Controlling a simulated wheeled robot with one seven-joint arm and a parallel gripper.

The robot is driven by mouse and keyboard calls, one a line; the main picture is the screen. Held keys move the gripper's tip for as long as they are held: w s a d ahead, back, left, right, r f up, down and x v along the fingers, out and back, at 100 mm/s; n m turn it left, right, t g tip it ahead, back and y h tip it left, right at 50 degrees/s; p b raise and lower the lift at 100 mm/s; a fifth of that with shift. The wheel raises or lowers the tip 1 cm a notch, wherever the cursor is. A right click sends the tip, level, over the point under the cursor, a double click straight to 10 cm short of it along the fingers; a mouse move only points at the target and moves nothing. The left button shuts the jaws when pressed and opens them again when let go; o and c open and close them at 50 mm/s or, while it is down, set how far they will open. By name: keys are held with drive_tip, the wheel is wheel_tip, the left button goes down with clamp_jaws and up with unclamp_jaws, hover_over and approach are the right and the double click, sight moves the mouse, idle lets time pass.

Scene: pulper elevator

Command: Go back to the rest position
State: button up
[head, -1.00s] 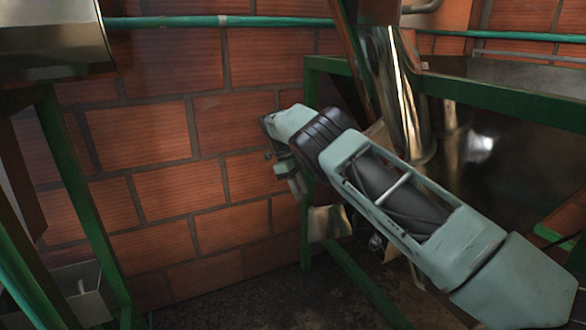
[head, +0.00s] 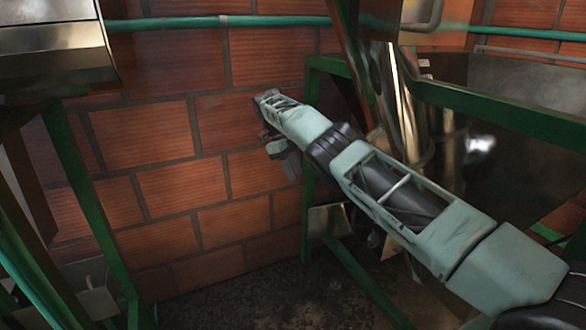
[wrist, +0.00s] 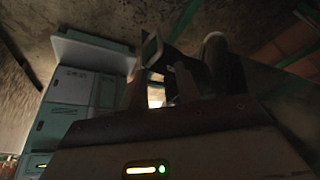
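My arm reaches from the lower right to the middle of the head view, in front of the brick wall. My gripper (head: 290,172) is at the far end of the arm, small and partly hidden behind the last arm link. It hangs close to the wall in the picture, with no object visible in it. In the wrist view, dark shapes rise from a broad dark edge with a lit yellow and green indicator. The view is too dark to tell whether the fingers are open or shut.
A brick wall (head: 160,190) stands behind. A green frame (head: 490,108) and a shiny metal pipe (head: 410,100) are at right, close to my arm. A metal hopper (head: 50,45) on green legs is at left. Bare dark floor (head: 210,296) lies between the frames.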

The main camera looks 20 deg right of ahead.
drive_tip(key=s+a+r+n+t+y, duration=0.1)
drive_tip(key=s+a+r+n+y, duration=0.3)
drive_tip(key=a+r+n, duration=0.45)
drive_tip(key=s+a+r+n, duration=0.2)
drive_tip(key=s+a+n, duration=0.35)
drive_tip(key=s, duration=0.25)
drive_tip(key=s+a+r+n, duration=0.2)
drive_tip(key=s+a+n, duration=0.3)
drive_tip(key=s, duration=0.4)
drive_tip(key=s+f+n+t, duration=0.25)
drive_tip(key=s+n, duration=1.35)
drive_tip(key=s, duration=1.2)
wheel_tip(320, 180, up, 14)
drive_tip(key=d+p, duration=0.1)
drive_tip(key=p, duration=1.4)
drive_tip(key=shift+n, duration=0.3)
